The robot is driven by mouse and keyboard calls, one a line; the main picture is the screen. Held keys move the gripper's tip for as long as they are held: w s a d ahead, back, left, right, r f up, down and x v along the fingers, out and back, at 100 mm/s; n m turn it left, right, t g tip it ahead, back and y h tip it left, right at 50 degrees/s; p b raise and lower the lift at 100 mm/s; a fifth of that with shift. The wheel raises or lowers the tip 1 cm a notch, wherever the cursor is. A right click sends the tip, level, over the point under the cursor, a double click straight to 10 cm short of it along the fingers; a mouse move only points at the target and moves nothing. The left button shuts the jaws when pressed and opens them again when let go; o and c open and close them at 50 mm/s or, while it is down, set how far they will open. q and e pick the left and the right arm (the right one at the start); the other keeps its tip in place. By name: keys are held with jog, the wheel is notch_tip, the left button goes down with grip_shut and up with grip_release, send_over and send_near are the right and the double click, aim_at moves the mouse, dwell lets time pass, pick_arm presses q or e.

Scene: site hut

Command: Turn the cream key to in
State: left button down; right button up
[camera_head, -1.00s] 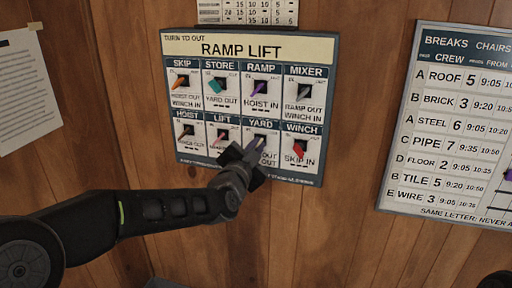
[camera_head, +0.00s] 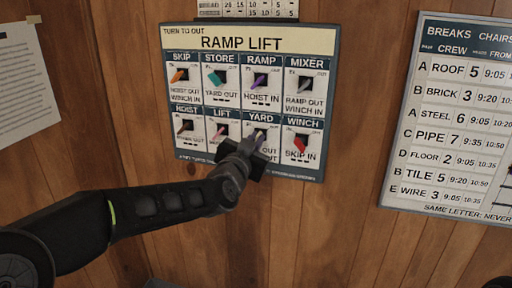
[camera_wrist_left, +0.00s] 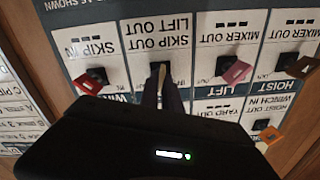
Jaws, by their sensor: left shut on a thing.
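The RAMP LIFT board (camera_head: 240,43) hangs on the wood wall with two rows of key switches. My left gripper (camera_head: 257,140) is at the YARD switch in the lower row, shut on its key. The key is almost hidden by the fingers; I take it as the cream key, since no other switch shows a cream one. In the left wrist view, upside down, the dark fingers (camera_wrist_left: 162,95) reach the switch under the SKIP OUT, LIFT OUT label. Which way this key points cannot be told.
Close to the fingers are the pink LIFT key (camera_head: 220,133) and the red WINCH key (camera_head: 299,145). The purple RAMP key (camera_head: 260,83) is above. A BREAKS board (camera_head: 450,210) hangs to the right, a paper sheet (camera_head: 25,90) to the left. The wall below is clear.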

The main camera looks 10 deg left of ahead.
pick_arm(q)
jog(key=n+b, duration=0.3)
jog(key=n, duration=0.2)
jog(key=n+b, duration=0.3)
jog(key=n, duration=0.3)
jog(key=shift+a+f+n, duration=0.15)
jog(key=shift+n, duration=0.15)
dwell(0.4)
jog(key=c, duration=1.6)
grip_release()
jog(key=shift+o, duration=0.2)
jog(key=shift+s, duration=0.1)
jog(key=s, duration=0.7)
jog(key=shift+s+a, duration=0.3)
